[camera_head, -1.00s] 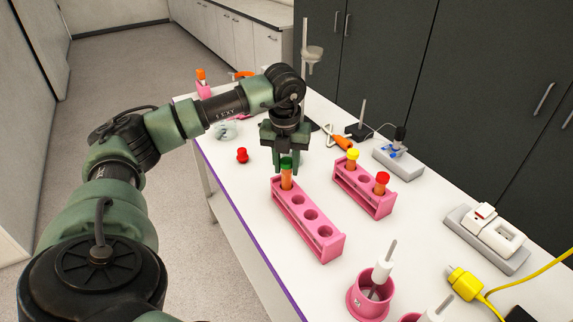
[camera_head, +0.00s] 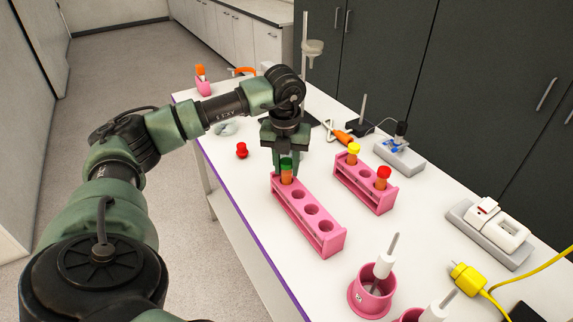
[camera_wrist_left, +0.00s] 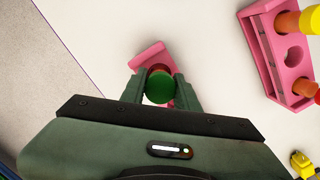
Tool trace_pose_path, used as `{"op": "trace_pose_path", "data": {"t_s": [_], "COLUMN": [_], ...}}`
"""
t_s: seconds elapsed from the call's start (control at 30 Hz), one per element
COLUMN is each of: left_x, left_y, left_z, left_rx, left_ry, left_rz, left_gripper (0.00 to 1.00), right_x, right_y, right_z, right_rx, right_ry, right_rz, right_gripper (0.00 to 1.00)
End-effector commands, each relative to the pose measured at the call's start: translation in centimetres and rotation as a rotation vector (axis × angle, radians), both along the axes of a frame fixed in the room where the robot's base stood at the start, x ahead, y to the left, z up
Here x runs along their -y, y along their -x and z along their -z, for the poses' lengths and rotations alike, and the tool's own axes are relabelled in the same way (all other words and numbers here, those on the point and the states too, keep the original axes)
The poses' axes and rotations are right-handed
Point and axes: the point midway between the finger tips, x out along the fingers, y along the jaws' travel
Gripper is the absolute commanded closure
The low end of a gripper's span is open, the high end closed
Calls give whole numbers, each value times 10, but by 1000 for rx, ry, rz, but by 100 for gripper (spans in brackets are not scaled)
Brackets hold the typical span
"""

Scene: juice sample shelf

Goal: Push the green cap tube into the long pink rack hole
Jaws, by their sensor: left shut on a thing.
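The green cap tube (camera_head: 286,171) has orange contents and stands upright in the far-end hole of the long pink rack (camera_head: 322,243). My left gripper (camera_head: 286,168) points down over that end and is shut on the green cap tube. In the left wrist view the green cap (camera_wrist_left: 159,88) sits between the two fingers, with part of the long pink rack (camera_wrist_left: 150,56) behind it. The other holes of the long rack are empty. How deep the tube sits is partly hidden by the fingers. My right gripper is not in view.
A shorter pink rack (camera_head: 372,199) holds a yellow cap tube (camera_head: 353,153) and a red cap tube (camera_head: 383,178) to the right. A red cap (camera_head: 242,150) lies left of the gripper. Pink holders (camera_head: 366,299) stand at the front.

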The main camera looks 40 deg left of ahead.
Motion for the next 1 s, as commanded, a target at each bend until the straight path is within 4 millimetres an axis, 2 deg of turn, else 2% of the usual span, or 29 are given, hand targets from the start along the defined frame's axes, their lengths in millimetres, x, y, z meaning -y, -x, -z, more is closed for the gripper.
{"op": "trace_pose_path", "data": {"t_s": [0.4,0.43,0.5,0.83,1.0], "left_x": [0,0,0,0,1], "left_y": [0,0,0,0,1], "left_z": [6,6,6,5,-11], "left_rx": [0,0,0,0,4], "left_ry": [0,0,0,0,1], "left_rz": [0,0,0,0,0], "left_gripper": [100,64,44,44,44], "right_x": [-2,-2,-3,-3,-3], "right_y": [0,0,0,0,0], "right_z": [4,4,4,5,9], "right_rx": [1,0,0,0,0], "right_ry": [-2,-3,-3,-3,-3], "right_rz": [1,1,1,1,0], "right_gripper": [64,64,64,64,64]}}
